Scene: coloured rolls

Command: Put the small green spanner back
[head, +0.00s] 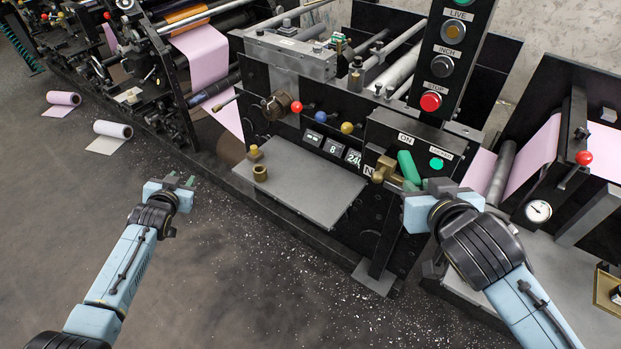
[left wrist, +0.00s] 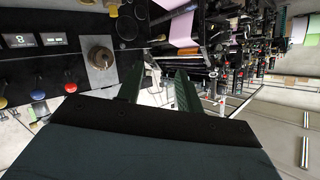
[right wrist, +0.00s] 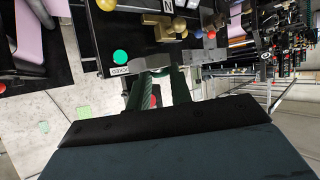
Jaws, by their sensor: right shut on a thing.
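My right gripper (head: 411,186) is at the front of the black machine, beside a brass fitting (head: 385,169) and below the green button (head: 436,163). A bright green piece (head: 407,164) shows at its fingertips; I take it for the small green spanner. In the right wrist view the fingers (right wrist: 158,78) are close together, with a grey piece (right wrist: 152,62) at their tips near the brass fitting (right wrist: 167,27). Most of the held thing is hidden. My left gripper (head: 180,181) is open and empty over the floor; its fingers (left wrist: 158,82) stand apart in the left wrist view.
A grey shelf (head: 305,190) juts from the machine, with brass parts (head: 259,173) on its left. Red (head: 297,107), blue (head: 320,117) and yellow (head: 347,128) knobs sit above it. Paper rolls (head: 113,130) lie on the floor at left. The floor between my arms is clear.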

